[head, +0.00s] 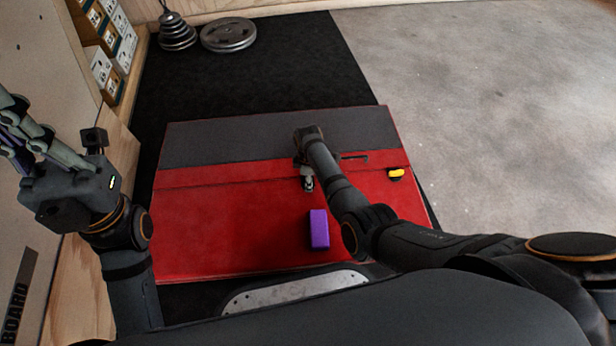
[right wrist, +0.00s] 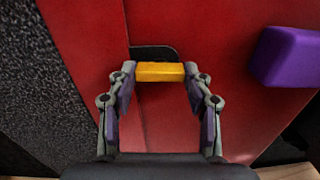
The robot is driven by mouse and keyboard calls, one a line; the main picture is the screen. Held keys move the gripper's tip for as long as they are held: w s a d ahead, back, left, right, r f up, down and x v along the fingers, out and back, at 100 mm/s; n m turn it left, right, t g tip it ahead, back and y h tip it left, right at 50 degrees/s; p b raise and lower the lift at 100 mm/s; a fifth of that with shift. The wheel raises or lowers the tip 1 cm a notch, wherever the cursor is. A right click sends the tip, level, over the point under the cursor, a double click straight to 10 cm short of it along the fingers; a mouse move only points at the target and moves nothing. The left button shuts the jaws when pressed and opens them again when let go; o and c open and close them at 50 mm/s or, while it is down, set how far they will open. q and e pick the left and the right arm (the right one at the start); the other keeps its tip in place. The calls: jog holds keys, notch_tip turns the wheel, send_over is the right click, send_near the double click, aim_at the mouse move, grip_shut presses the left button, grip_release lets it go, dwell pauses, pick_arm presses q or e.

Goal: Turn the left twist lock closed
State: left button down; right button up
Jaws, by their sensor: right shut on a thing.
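A red crash pad or case (head: 190,235) with a dark grey band lies flat on the floor. My right gripper (head: 307,184) is over its middle. In the right wrist view its fingertips are shut on the yellow handle of a twist lock (right wrist: 160,72), one at each end. Part of the lock's black base shows behind the handle. The gripper and arm hide this lock in the head view. A second yellow twist lock (head: 396,174) sits near the right edge, clear of both grippers. My left gripper (head: 18,135) is raised at the far left, away from the case; its fingertips are partly cut off.
A purple block (head: 319,230) rests on the red surface near my right gripper; it also shows in the right wrist view (right wrist: 288,57). Weight plates (head: 228,35) and a shelf of boxes (head: 105,45) stand at the back left. The concrete floor at right is clear.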

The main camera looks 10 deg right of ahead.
jog(key=m+p, duration=0.2)
jog(key=m, duration=0.1)
jog(key=shift+s+r, duration=0.1)
jog(key=shift+r, duration=0.05)
jog(key=m+p, duration=0.1)
jog(key=m, duration=0.2)
jog(key=shift+m+p, duration=0.3)
jog(key=shift+p, duration=0.05)
jog(key=m, duration=0.2)
jog(key=m+p, duration=0.1)
jog(key=m, duration=0.2)
jog(key=shift+s+f, duration=0.1)
jog(key=shift+f, duration=0.1)
jog(key=m, duration=0.5)
jog(key=shift+m, duration=0.3)
jog(key=o, duration=1.2)
jog(key=shift+c, duration=0.2)
